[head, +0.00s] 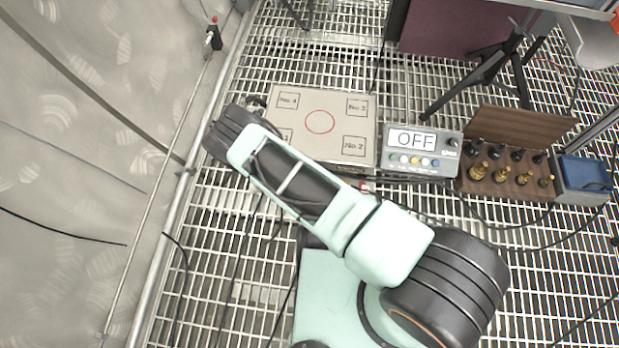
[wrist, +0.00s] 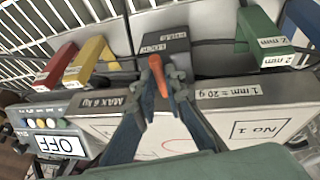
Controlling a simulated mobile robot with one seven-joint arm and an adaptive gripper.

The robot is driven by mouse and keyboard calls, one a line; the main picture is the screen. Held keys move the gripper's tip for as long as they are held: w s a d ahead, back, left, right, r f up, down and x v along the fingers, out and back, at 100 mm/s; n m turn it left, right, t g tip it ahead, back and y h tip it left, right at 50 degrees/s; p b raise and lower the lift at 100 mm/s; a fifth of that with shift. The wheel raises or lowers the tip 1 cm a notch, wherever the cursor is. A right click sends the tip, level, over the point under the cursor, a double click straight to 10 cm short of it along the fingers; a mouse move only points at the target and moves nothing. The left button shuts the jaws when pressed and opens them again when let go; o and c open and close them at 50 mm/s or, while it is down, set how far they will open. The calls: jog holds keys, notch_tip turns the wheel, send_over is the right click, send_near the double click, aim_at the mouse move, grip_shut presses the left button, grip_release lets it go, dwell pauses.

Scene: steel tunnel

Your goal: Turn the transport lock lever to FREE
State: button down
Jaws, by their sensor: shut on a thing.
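The transport lock lever (wrist: 158,74) is a small orange-red handle in the upper middle of the wrist view. It stands in front of a dark grey block (wrist: 166,42) with small labels that I cannot read clearly. My gripper (wrist: 163,84) is shut on the lever, with one blue-grey finger on each side of it. In the head view the lever is hidden behind my arm. The scale box (head: 320,98) has a pale top with a red circle and numbered corner squares. In the wrist view its side (wrist: 262,98) carries a "1 mm = 20 g" label.
A grey control box (head: 422,165) reading OFF stands right of the scale. A wooden case (head: 520,130) with several brass weights lies further right. Red (wrist: 56,68), yellow (wrist: 89,62), green (wrist: 262,38) and blue (wrist: 302,22) blocks flank the lever. Cables cross the grating.

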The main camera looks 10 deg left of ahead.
jog(key=c, duration=2)
grip_release()
jog(key=shift+a, duration=0.1)
jog(key=v, duration=1.2)
